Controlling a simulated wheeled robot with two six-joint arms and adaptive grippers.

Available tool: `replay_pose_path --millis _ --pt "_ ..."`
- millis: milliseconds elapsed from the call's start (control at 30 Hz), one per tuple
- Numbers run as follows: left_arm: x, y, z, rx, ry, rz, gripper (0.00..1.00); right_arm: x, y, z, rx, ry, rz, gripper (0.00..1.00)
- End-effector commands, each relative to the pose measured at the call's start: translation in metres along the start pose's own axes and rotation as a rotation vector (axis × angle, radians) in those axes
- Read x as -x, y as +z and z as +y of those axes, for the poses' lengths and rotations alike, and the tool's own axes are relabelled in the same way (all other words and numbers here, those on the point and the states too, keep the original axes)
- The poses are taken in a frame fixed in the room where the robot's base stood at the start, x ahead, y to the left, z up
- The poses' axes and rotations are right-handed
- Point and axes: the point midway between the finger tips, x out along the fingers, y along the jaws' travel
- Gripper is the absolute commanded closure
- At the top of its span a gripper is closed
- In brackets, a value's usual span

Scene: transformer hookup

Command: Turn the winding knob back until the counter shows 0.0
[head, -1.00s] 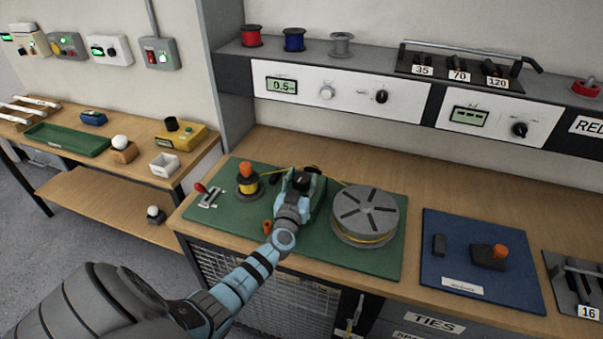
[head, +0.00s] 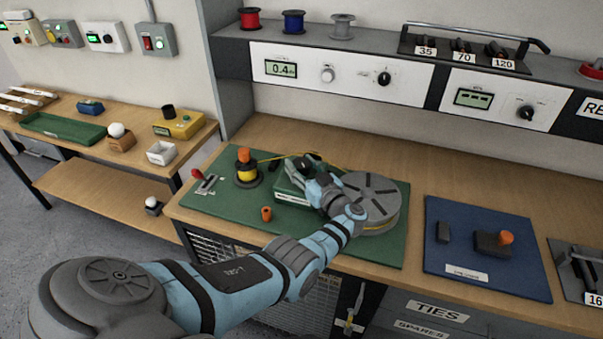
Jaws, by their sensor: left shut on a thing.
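The counter (head: 281,69) on the white shelf panel reads 0.4. My left gripper (head: 303,171) is over the green unit (head: 291,193) in the middle of the green mat. It is shut on what appears to be the winding knob on top of that unit; the gripper hides the knob itself. A yellow cable runs from beside the unit toward the grey reel (head: 372,188), which my left wrist partly covers. My right gripper is not in view.
On the green mat (head: 225,217) stand a yellow spool with an orange top (head: 246,174), a red-handled lever (head: 203,182) and a small orange piece (head: 266,214). A blue mat (head: 480,275) with dark blocks lies right. The bench behind is clear.

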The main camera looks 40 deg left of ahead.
Motion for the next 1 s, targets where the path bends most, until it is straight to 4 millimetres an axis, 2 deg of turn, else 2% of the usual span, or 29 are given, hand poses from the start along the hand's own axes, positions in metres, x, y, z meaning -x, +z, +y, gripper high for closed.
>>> replay_pose_path --millis 133,567,600,700,733,1000 --pt "0.0001 0.0019 0.0003 0.001 -0.029 -0.002 0.85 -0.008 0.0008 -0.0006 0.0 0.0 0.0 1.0" --pt "0.0003 0.0006 -0.0002 0.0 -0.041 -0.003 0.85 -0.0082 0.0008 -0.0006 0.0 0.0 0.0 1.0" --pt "0.0002 0.0006 -0.0002 0.0 -0.041 -0.003 0.55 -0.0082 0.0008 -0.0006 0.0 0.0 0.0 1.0" --pt "0.0002 0.0004 -0.0002 0.0 -0.041 -0.003 0.39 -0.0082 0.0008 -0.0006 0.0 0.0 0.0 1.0" --pt "0.0002 0.0004 -0.0002 0.0 -0.041 -0.003 0.36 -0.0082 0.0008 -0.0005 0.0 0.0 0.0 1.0" --pt "0.0001 0.0 -0.0001 0.0 -0.041 -0.002 0.36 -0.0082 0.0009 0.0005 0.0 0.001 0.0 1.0"
